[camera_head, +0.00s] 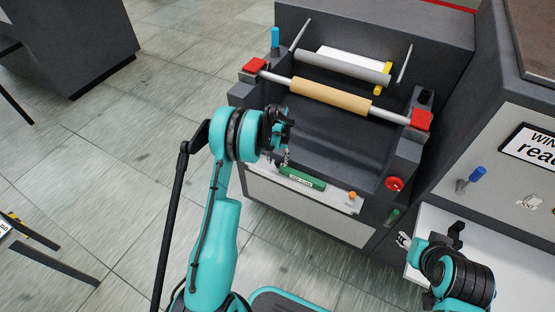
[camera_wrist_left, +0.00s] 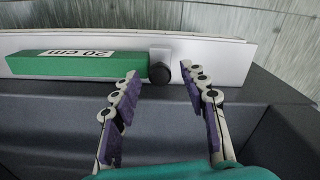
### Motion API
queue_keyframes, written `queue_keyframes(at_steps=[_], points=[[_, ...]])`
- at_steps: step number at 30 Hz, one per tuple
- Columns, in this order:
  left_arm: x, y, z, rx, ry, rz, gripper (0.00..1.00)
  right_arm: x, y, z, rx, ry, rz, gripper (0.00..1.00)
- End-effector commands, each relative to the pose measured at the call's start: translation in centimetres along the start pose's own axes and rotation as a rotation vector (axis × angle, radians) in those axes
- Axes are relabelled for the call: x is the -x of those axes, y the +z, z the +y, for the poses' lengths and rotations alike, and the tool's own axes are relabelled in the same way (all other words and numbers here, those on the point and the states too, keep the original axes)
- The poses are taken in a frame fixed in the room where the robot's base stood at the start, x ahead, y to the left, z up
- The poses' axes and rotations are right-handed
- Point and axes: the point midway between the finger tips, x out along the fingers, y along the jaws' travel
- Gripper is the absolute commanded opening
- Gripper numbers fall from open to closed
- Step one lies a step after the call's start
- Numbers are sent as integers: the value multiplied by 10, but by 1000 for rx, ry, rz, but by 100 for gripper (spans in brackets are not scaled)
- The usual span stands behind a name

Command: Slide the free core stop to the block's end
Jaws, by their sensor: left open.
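The green block (camera_head: 302,178), labelled 20 cm, lies along the pale rail on the front of the machine. It also shows in the left wrist view (camera_wrist_left: 70,66). A small grey stop with a black knob (camera_wrist_left: 160,72) sits on the rail at the block's right end there; I cannot tell whether they touch. My left gripper (camera_head: 286,158) hangs over the block's left end in the head view. In the wrist view its open fingers (camera_wrist_left: 160,80) stand on either side of the knob, with nothing held. My right gripper (camera_head: 403,240) is low at right, its fingers unclear.
An orange knob (camera_head: 352,196) sits near the rail's right end. Above are a tan roller (camera_head: 330,95) between red blocks and a dark trough. A red button (camera_head: 394,184) is at the right. A white surface (camera_head: 490,240) lies beside my right arm.

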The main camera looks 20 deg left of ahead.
Motion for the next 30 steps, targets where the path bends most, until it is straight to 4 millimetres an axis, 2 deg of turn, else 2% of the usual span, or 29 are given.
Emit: queue_keyframes(at_steps=[5, 15, 18, 24, 30], points=[[14, 0, 0, 0, 0, 0, 44, 0, 0, 0, 0, 0, 0, 40], [86, 0, 0, 0, 0, 0, 44, 0, 0, 0, 0, 0, 0, 40], [102, 0, 0, 0, 0, 0, 44, 0, 0, 0, 0, 0, 0, 40], [118, 0, 0, 0, 0, 0, 44, 0, 0, 0, 0, 0, 0, 40], [120, 0, 0, 0, 0, 0, 44, 0, 0, 0, 0, 0, 0, 40]])
